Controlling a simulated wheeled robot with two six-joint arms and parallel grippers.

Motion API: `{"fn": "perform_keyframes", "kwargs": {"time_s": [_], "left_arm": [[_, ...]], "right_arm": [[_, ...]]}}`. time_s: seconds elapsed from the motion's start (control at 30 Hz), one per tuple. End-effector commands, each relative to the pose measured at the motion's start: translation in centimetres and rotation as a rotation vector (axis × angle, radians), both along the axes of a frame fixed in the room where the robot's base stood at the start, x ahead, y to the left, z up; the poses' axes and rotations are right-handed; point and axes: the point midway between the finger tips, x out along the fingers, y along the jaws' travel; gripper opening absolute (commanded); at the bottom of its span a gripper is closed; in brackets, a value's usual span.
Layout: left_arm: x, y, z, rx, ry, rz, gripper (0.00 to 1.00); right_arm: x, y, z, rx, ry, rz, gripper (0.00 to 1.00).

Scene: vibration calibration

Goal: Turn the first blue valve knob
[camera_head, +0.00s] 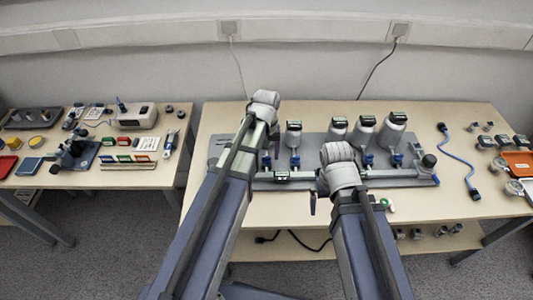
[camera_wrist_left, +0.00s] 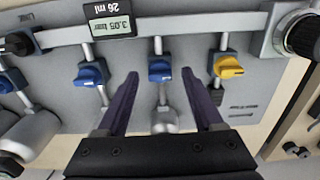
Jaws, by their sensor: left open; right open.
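In the left wrist view, a blue valve knob (camera_wrist_left: 160,70) sits between the fingertips of my open left gripper (camera_wrist_left: 163,82), with a gap on each side. A yellow knob (camera_wrist_left: 229,67) is to its right, and a second blue knob (camera_wrist_left: 90,73) to its left. A third blue knob (camera_wrist_left: 8,82) is at the left edge. In the head view, my left gripper (camera_head: 271,152) is over the left part of the rig, partly hidden by its own arm. Blue knobs (camera_head: 295,160) and (camera_head: 397,160) show there too. My right gripper (camera_head: 313,200) is open at the rig's front edge.
The grey rig plate (camera_head: 315,143) carries a pipe, a small display (camera_wrist_left: 110,20) and several upright canisters (camera_head: 365,131). A blue cable (camera_head: 458,158) lies to the right. A second table (camera_head: 85,178) with tools stands at the left.

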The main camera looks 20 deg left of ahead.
Motion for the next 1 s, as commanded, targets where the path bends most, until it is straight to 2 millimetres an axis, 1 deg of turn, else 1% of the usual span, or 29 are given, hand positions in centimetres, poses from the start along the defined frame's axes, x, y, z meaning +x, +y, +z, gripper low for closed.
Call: {"fn": "perform_keyframes", "kwargs": {"time_s": [0.03, 0.17, 0.4, 0.53, 0.7, 1.0], "left_arm": [[0.0, 0.0, 0.7, 0.0, 0.0, 0.0, 0.68], [0.0, 0.0, 2.0, 0.0, 0.0, 0.0, 0.68], [0.0, 0.0, 5.3, 0.0, 0.0, 0.0, 0.68], [0.0, 0.0, 6.8, 0.0, 0.0, 0.0, 0.68], [0.0, 0.0, 7.5, 0.0, 0.0, 0.0, 0.68], [0.0, 0.0, 7.3, 0.0, 0.0, 0.0, 0.68]], "right_arm": [[0.0, 0.0, 0.7, 0.0, 0.0, 0.0, 1.0], [0.0, 0.0, 2.0, 0.0, 0.0, 0.0, 1.0], [0.0, 0.0, 5.3, 0.0, 0.0, 0.0, 1.0], [0.0, 0.0, 6.8, 0.0, 0.0, 0.0, 1.0], [0.0, 0.0, 7.5, 0.0, 0.0, 0.0, 1.0], [0.0, 0.0, 7.3, 0.0, 0.0, 0.0, 1.0]]}}
